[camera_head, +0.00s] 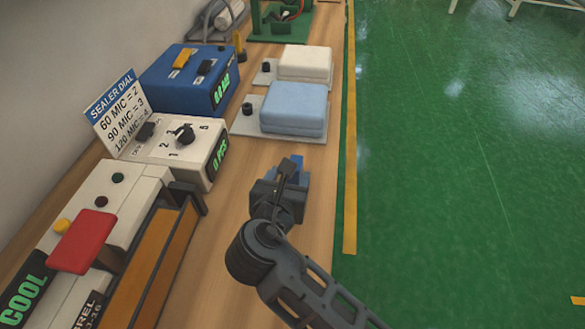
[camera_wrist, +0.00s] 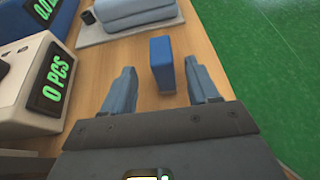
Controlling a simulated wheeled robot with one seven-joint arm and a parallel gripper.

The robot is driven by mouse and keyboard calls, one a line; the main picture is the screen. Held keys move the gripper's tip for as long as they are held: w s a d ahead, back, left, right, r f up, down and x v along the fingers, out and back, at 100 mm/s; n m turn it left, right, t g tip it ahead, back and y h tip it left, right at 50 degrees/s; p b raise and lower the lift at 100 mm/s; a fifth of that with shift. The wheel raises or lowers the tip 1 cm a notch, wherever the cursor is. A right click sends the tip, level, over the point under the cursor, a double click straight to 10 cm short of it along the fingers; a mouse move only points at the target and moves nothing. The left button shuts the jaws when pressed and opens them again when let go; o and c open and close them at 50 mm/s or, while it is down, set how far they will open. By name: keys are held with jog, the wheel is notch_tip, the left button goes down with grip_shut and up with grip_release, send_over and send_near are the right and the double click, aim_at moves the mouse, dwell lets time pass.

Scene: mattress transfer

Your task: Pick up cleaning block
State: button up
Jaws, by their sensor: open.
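The cleaning block looks to be the small blue upright block (camera_wrist: 162,65) on the wooden bench in the wrist view. In the head view the blue block (camera_head: 297,164) shows just past my gripper and is partly hidden by it. My gripper (camera_wrist: 162,86) is open and empty, with one finger to the left of the block and one to the right. The block stands ahead of the fingertips, roughly centred in the gap. In the head view my gripper (camera_head: 288,178) is over the bench near its right edge.
A light blue folded pad (camera_head: 294,108) and a white pad (camera_head: 305,63) lie on grey plates beyond the block. A sealer machine (camera_head: 120,215) with a dial box (camera_head: 175,145) stands left, and a blue box (camera_head: 190,80) behind. The bench (camera_head: 320,185) ends at the right above green floor.

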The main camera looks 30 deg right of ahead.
jog(key=x, duration=0.5)
jog(key=shift+w+d+f, duration=0.15)
jog(key=shift+d, duration=0.1)
jog(key=shift+c, duration=0.4)
jog(key=c, duration=1)
